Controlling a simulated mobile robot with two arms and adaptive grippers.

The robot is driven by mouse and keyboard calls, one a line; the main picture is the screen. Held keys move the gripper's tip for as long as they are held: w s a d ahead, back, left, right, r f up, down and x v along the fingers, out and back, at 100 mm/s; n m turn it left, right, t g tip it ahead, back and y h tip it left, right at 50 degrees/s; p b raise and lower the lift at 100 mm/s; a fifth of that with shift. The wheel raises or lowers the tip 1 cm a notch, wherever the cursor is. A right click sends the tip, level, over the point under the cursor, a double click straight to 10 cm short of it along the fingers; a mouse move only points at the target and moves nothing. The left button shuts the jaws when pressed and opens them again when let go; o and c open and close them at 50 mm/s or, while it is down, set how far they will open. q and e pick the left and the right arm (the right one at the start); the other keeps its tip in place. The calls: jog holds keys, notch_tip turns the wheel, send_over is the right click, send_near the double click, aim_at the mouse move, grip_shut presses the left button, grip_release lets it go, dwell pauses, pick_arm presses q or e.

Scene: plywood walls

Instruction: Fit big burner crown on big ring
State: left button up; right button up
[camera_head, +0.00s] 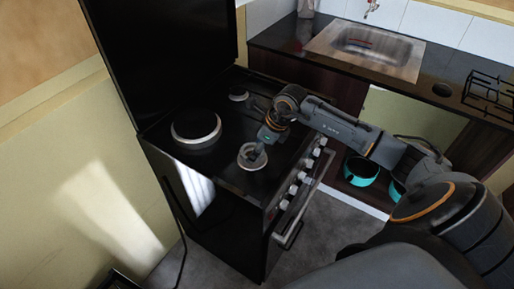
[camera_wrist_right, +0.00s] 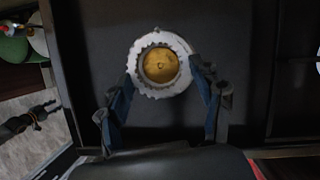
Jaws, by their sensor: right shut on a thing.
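My right gripper (camera_head: 257,148) reaches down over the front burner of the black stove. In the wrist view my right gripper (camera_wrist_right: 166,78) is shut on the silver, toothed burner crown (camera_wrist_right: 137,80), one finger on each side. A pale round ring (camera_wrist_right: 180,44) shows behind the crown and sticks out mostly to the upper right. A brass-coloured disc shows through the crown's middle. In the head view a silver ring shape (camera_head: 244,162) sits under the fingertips. I cannot tell whether the crown touches the ring or hangs just above it. My left gripper is not in view.
A large burner with a dark top and silver rim (camera_head: 196,138) stands left on the stovetop, and a small burner (camera_head: 238,95) at the back. The black lid (camera_head: 165,55) stands raised. Knobs (camera_head: 302,176) and an oven handle (camera_head: 292,232) line the front. A sink (camera_head: 365,48) is behind right.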

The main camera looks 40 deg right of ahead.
jog(key=shift+f+b, duration=0.9)
dwell(0.3)
jog(key=o, duration=1.3)
jog(key=shift+c, duration=0.2)
jog(key=shift+s+r, duration=0.1)
jog(key=v, duration=1.1)
jog(key=shift+r, duration=0.35)
jog(key=shift+s+d, duration=0.1)
